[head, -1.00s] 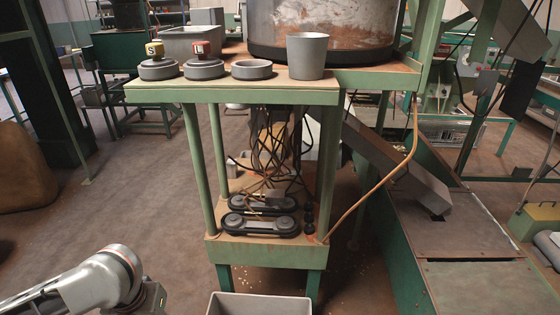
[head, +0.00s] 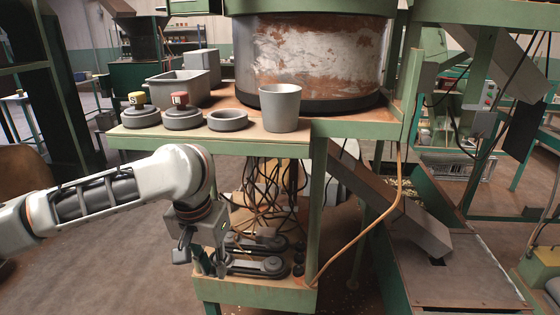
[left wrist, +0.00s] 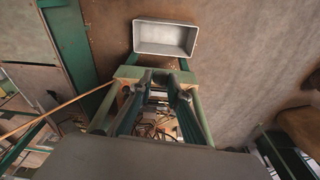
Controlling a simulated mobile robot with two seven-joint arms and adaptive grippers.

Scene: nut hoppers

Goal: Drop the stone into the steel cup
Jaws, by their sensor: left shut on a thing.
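The steel cup (head: 281,108) is a grey, upright, open-topped cup on the green-framed table, near its front edge. My left gripper (head: 205,264) points down in front of the table's legs, lower than the cup and to its left, well apart from it. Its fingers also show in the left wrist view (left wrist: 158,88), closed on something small. The stone itself is hidden or too small to make out between the fingers. My right gripper is not in view.
A rusty drum (head: 313,55) stands behind. A grey bin (left wrist: 165,38) shows in the left wrist view.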

